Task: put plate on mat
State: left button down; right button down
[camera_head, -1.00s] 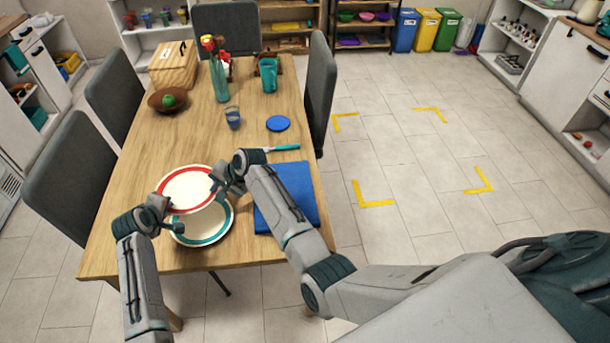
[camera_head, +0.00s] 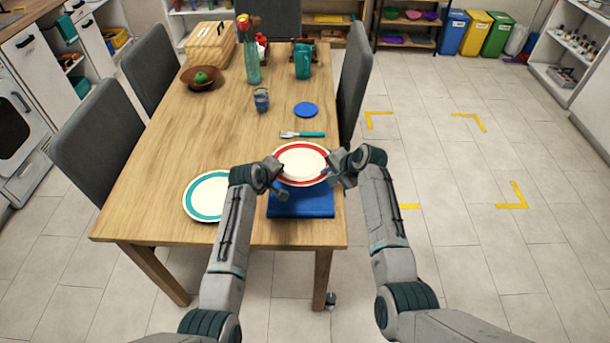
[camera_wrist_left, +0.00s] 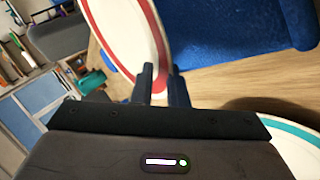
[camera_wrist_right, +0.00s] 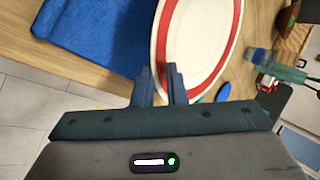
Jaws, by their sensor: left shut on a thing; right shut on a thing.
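The white plate with a red ring (camera_head: 302,160) is held between my two grippers in the head view, above the far part of the blue mat (camera_head: 300,209). My left gripper (camera_head: 277,170) is shut on its left rim, and my right gripper (camera_head: 334,168) is shut on its right rim. The wrist views show the fingers of the left gripper (camera_wrist_left: 160,82) and right gripper (camera_wrist_right: 162,84) closed on the rim of the red-ringed plate. The plate hides part of the mat. A white plate with a teal ring (camera_head: 207,197) lies on the table, left of the mat.
The wooden table (camera_head: 170,160) also bears a teal-handled utensil (camera_head: 303,134), a blue disc (camera_head: 306,110), a glass (camera_head: 261,99), a vase (camera_head: 252,68), a bowl (camera_head: 201,82) and a wooden box (camera_head: 211,42). Dark chairs (camera_head: 101,140) flank it.

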pick_arm(q)
jog(key=shift+d, duration=0.2)
jog(key=shift+a+f, duration=0.1)
pick_arm(e)
jog(key=shift+f, duration=0.1)
pick_arm(q)
jog(key=shift+f, duration=0.1)
pick_arm(e)
jog(key=shift+f, duration=0.1)
